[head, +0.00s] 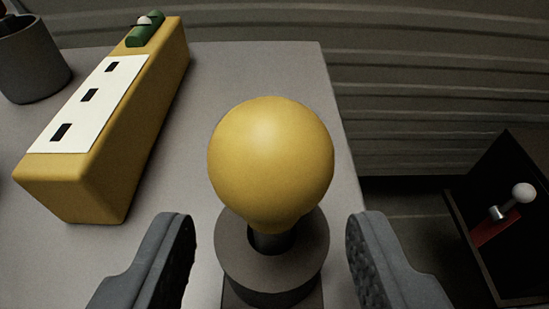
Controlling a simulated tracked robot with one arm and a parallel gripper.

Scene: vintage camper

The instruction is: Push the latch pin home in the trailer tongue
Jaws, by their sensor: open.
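A round yellow knob (271,160) stands upright in the middle of the head view. Its short dark stem enters a dark round collar (300,268) on the grey table. I cannot tell for sure whether this is the latch pin. My gripper (271,226) is open, with one finger on each side of the knob and collar. The fingers appear apart from both, and nothing is held. No part is plainly recognisable as the trailer tongue. The lower end of the stem is hidden inside the collar.
A long yellow block (150,135) with a white slotted plate (88,100) and a small green cylinder (146,28) lies left. A grey pot (32,60) stands far left. Beyond the table's right edge is a dark box (500,250) with a white-knobbed lever (522,193). Ribbed wall (440,75) stands behind.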

